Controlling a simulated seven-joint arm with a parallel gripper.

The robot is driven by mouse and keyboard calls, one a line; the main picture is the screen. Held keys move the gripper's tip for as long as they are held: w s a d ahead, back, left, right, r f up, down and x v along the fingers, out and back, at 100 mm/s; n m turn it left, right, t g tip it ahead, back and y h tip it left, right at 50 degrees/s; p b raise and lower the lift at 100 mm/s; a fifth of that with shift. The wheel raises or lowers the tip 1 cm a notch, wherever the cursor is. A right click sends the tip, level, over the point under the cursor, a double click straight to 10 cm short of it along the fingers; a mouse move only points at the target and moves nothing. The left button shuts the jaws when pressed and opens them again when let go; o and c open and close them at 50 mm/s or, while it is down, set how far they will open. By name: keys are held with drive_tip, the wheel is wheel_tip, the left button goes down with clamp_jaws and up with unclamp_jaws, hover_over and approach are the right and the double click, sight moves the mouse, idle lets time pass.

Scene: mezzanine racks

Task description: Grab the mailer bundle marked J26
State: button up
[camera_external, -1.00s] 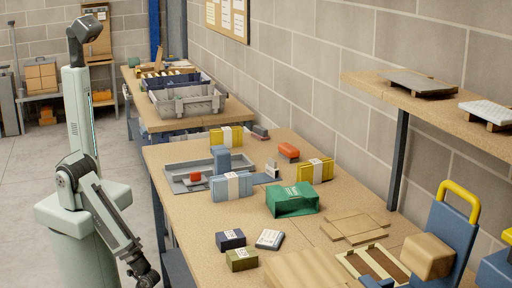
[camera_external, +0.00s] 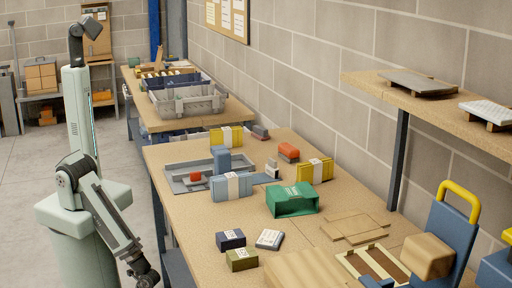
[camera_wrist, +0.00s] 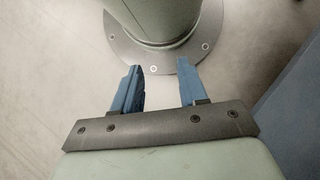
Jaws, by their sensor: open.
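Several banded bundles with white labels lie on the near workbench (camera_external: 185,205). A yellow bundle (camera_external: 217,138) is at the back, a second yellow one (camera_external: 304,174) is at the right, and a light blue one (camera_external: 218,190) is at the left by the grey tray. Their label print is too small to read, so I cannot tell which is J26. My gripper (camera_external: 147,279) hangs low beside the bench's left side, away from all bundles. In the wrist view my gripper (camera_wrist: 162,90) is open and empty, with its two blue fingers apart above the floor near my base.
Bare bench top lies front left.

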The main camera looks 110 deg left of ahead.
drive_tip(key=shift+o, duration=0.3)
drive_tip(key=o, duration=0.6)
drive_tip(key=shift+w, duration=0.1)
